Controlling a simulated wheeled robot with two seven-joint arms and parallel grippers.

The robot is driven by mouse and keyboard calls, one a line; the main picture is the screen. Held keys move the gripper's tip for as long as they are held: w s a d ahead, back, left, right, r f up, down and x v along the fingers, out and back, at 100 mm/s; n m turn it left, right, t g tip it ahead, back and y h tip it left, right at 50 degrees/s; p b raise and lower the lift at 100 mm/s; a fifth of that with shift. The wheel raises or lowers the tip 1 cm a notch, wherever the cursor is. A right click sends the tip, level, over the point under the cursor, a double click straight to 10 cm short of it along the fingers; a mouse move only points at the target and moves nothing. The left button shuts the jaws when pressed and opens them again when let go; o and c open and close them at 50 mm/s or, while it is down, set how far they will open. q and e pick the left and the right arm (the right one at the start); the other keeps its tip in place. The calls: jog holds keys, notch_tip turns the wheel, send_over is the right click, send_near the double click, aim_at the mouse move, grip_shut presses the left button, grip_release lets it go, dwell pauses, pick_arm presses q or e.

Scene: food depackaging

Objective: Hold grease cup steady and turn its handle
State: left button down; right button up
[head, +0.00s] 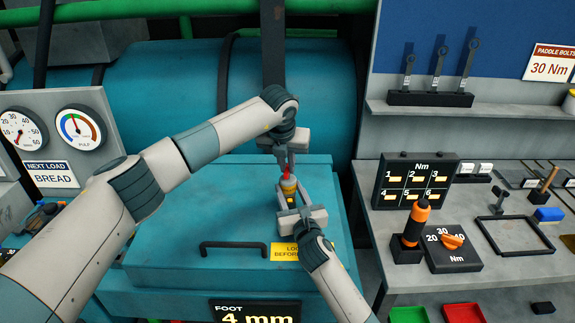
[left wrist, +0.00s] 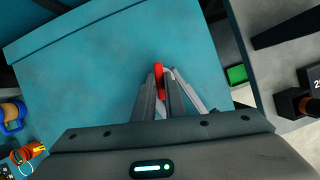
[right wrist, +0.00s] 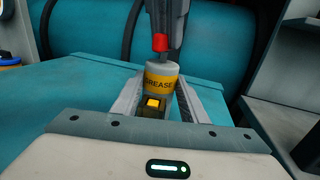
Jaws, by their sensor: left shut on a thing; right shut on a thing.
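The grease cup (head: 288,187) is a grey cylinder with a yellow band that reads GREASE in the right wrist view (right wrist: 161,83). It stands upright on the teal housing. Its red handle (head: 286,170) is on top; it also shows in the left wrist view (left wrist: 159,80) and the right wrist view (right wrist: 160,42). My left gripper (head: 284,163) comes from above and is shut on the red handle. My right gripper (head: 290,204) comes from the front and is shut around the cup's body. The left fingers hide part of the handle.
The teal housing lid (head: 180,225) has a black bar handle (head: 233,244) and a yellow label (head: 284,252) near the cup. A large teal drum (head: 180,85) stands behind. A grey bench (head: 400,240) with tools is to the right; gauges (head: 80,127) are at left.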

pick_arm(q)
jog(key=m+h, duration=0.1)
jog(key=m, duration=0.1)
jog(key=m+g, duration=0.1)
jog(key=m, duration=0.2)
jog(key=shift+w+a+h, duration=0.1)
jog(key=shift+a+h, duration=0.1)
jog(key=shift+h, duration=0.2)
jog(key=shift+m+g+h, duration=0.4)
jog(key=shift+m, duration=1.4)
pick_arm(e)
jog(key=shift+f, duration=0.1)
pick_arm(q)
jog(key=c, duration=1.8)
grip_release()
jog(key=v, duration=1.2)
jog(key=shift+w+a, duration=0.1)
